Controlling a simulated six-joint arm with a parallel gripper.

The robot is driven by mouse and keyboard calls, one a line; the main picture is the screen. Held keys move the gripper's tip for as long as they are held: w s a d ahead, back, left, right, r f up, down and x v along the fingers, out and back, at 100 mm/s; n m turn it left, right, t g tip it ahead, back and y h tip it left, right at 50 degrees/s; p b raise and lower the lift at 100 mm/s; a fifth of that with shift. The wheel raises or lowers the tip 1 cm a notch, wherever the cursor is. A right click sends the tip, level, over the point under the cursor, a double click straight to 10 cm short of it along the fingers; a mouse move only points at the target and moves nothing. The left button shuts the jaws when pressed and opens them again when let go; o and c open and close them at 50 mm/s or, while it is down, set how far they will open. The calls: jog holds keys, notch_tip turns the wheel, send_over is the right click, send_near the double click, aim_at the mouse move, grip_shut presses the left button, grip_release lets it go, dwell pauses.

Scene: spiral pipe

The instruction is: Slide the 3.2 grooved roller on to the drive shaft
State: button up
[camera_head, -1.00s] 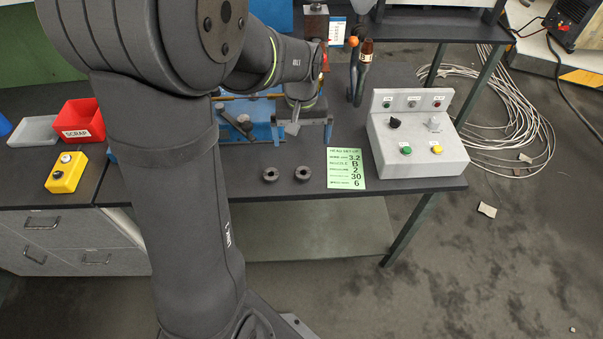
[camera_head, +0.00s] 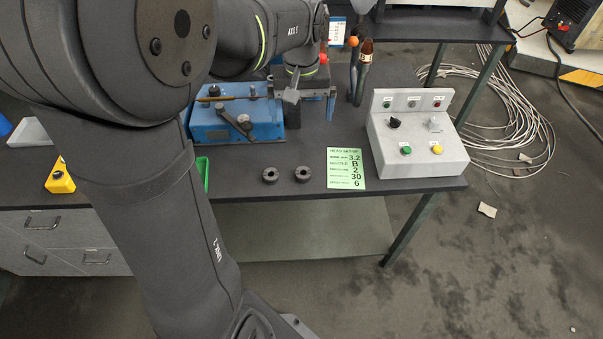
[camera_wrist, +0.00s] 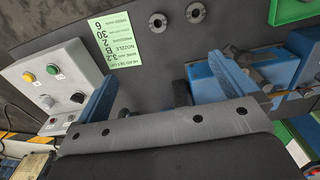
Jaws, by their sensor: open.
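Two dark round rollers with centre holes lie apart on the bench, a left one (camera_head: 270,174) and a right one (camera_head: 303,173). They also show at the top of the wrist view, one (camera_wrist: 158,20) beside the other (camera_wrist: 195,12). I cannot read which is 3.2. The blue machine (camera_head: 215,124) stands behind them, with dark levers on its front. I cannot make out the drive shaft; my arm and gripper cover part of that area. My gripper (camera_wrist: 166,70) is open, its two blue fingers wide apart and nothing held between them. The rollers lie beyond the fingertips.
A green set-up card (camera_head: 345,168) reading 3.2, B, 2, 30, 6 lies right of the rollers. A grey control box (camera_head: 415,140) stands further right. The bench's front edge is close to the rollers.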

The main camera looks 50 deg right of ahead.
jog(key=shift+r, duration=1.1)
jog(key=c, duration=0.7)
jog(key=shift+c, duration=0.2)
jog(key=m, duration=0.6)
send_over(303, 170)
notch_tip(303, 170, down, 6)
jog(key=f, duration=1.7)
jog(key=shift+s+a+f, duration=0.25)
jog(key=shift+s+a, duration=0.05)
jog(key=shift+a, duration=0.1)
